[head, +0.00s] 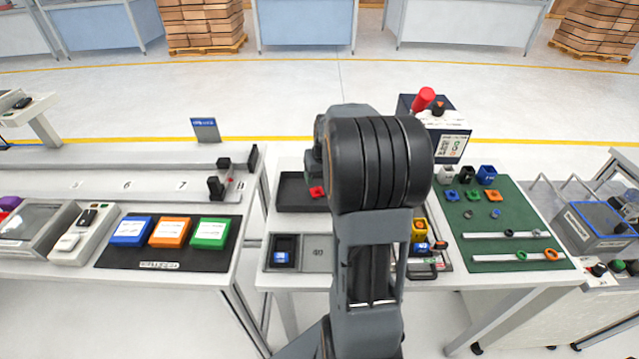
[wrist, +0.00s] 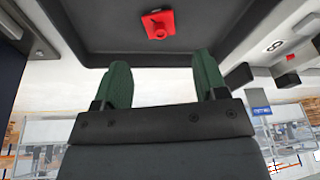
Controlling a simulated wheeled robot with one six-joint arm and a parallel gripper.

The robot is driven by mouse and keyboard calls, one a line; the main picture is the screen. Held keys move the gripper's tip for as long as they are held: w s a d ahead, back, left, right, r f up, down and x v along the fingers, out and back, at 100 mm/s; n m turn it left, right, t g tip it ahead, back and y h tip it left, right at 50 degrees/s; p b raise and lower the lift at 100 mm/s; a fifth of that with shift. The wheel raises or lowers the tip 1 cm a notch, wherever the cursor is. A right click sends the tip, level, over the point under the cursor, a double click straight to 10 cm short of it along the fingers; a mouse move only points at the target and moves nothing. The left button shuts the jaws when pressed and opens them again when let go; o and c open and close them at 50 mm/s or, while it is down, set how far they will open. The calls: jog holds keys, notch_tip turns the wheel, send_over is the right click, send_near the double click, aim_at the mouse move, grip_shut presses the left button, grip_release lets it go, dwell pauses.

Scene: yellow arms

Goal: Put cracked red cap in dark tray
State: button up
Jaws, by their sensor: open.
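The dark tray (head: 290,205) lies at the back left of the white table, and its inside fills the top of the wrist view (wrist: 100,28). A small red cap (head: 317,191) rests in the tray towards its right part. In the wrist view the cap (wrist: 158,25) shows a squarish flange and a round middle; I cannot tell any crack. My gripper (wrist: 163,80) is open with its green fingers apart and nothing between them. The cap is beyond the fingertips, not touching them. In the head view my arm hides most of the gripper and the tray's right end.
A grey two-part tray (head: 318,254) with a blue piece lies in front of the dark tray. A green mat (head: 495,222) with rings and rods lies at right, by coloured cups and a machine with a red knob (head: 423,99). A rail bench stands at left.

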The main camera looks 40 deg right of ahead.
jog(key=s+a+r+n, duration=0.1)
jog(key=s+a+r, duration=0.15)
jog(key=a, duration=0.35)
jog(key=s+a+r+n, duration=0.1)
jog(key=s+a+r, duration=0.1)
jog(key=a+r, duration=0.25)
jog(key=s+a+f+n, duration=0.2)
jog(key=s+a, duration=0.8)
jog(key=a, duration=0.1)
jog(key=shift+s+a+y, duration=0.15)
jog(key=shift+a+y, duration=0.15)
jog(key=shift+y, duration=0.1)
jog(key=shift+f, duration=0.1)
